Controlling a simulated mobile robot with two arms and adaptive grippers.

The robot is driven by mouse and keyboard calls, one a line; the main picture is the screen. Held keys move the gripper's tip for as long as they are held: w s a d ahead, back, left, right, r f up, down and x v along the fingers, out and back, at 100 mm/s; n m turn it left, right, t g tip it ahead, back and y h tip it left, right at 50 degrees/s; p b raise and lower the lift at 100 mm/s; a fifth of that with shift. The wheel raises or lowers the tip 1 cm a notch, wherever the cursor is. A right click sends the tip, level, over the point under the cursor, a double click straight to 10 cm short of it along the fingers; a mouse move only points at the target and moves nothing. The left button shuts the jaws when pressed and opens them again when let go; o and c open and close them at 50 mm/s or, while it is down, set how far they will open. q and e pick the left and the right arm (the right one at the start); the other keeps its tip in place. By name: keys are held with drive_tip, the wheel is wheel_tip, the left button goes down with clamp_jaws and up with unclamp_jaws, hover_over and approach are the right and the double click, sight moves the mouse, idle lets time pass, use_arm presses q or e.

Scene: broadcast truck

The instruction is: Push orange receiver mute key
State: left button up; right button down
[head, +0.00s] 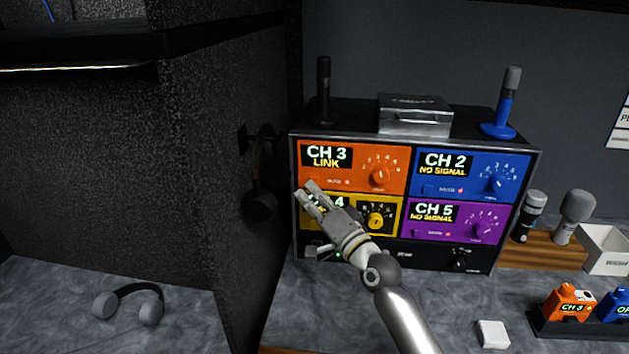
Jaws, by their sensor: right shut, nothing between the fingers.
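The orange receiver (349,155) is the top left panel of the rack. Its display reads CH 3 LINK, and a knob sits at its right. A small label and a small light (347,182) show along its lower edge. My right gripper (309,190) is shut and empty, with its fingertips over the receiver's lower left corner. The mute key is hidden behind the fingertips or too small to make out. I cannot tell whether the fingertips touch the panel. My left gripper is not in view.
The yellow receiver (388,216) below is partly covered by my gripper. Blue (470,162) and purple (494,217) receivers sit at the right. Headphones (261,203) hang on the dark wall close to the rack's left. Microphones and a metal box (414,118) stand on top.

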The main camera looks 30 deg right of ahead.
drive_tip(key=shift+s+a+p, duration=0.7)
drive_tip(key=shift+s+a, duration=0.2)
drive_tip(key=shift+s, duration=0.3)
drive_tip(key=shift+s+a+p, duration=0.65)
drive_tip(key=shift+s+a, duration=0.25)
drive_tip(key=shift+s, duration=0.3)
